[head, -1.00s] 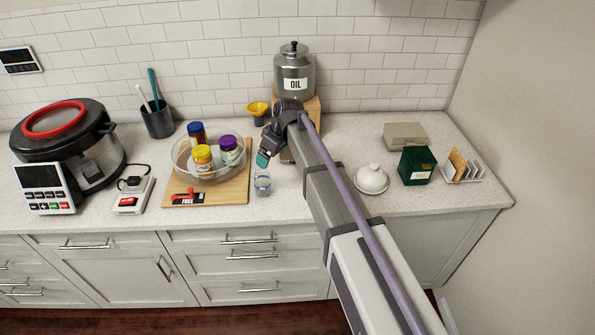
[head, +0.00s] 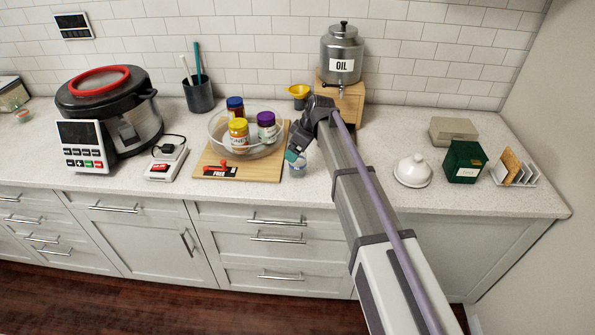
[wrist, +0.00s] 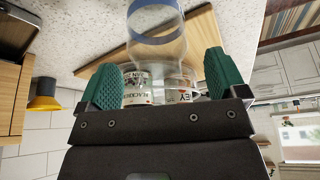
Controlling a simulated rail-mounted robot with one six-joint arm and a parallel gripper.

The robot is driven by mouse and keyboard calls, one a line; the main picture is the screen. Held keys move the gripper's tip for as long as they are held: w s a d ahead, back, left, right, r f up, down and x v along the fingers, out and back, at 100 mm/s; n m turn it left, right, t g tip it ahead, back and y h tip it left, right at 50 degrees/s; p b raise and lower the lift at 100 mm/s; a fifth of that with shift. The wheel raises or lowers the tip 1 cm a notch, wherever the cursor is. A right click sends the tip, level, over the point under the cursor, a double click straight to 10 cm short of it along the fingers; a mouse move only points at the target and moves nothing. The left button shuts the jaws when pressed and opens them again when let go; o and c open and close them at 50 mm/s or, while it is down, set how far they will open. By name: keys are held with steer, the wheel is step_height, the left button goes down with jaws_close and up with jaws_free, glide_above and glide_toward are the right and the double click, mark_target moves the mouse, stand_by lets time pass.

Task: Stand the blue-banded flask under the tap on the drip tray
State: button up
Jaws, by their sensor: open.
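The blue-banded flask (head: 298,168) is a clear vessel standing on the counter just right of the wooden board, partly hidden by my gripper. In the wrist view the flask (wrist: 158,45) shows its blue band at the top, and its clear body lies in line with the gap between my fingers. My gripper (head: 294,154) is open at the flask, with green finger pads; in the wrist view the gripper (wrist: 163,80) is spread wider than the flask. The tap (head: 340,88) is on the steel oil dispenser (head: 342,50), which stands on a wooden stand (head: 348,105). I cannot make out the drip tray behind my arm.
A glass bowl (head: 218,140) with several jars sits on the wooden board (head: 265,172) left of the flask. A yellow funnel (head: 299,92) is left of the stand. A white domed dish (head: 412,172) and green box (head: 464,160) stand right of my arm.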

steer(key=shift+w+a+f, duration=0.15)
steer(key=shift+a+f, duration=0.05)
steer(key=shift+f, duration=0.5)
steer(key=shift+d+r, duration=0.1)
steer(key=shift+r, duration=0.25)
steer(key=c, duration=1.3)
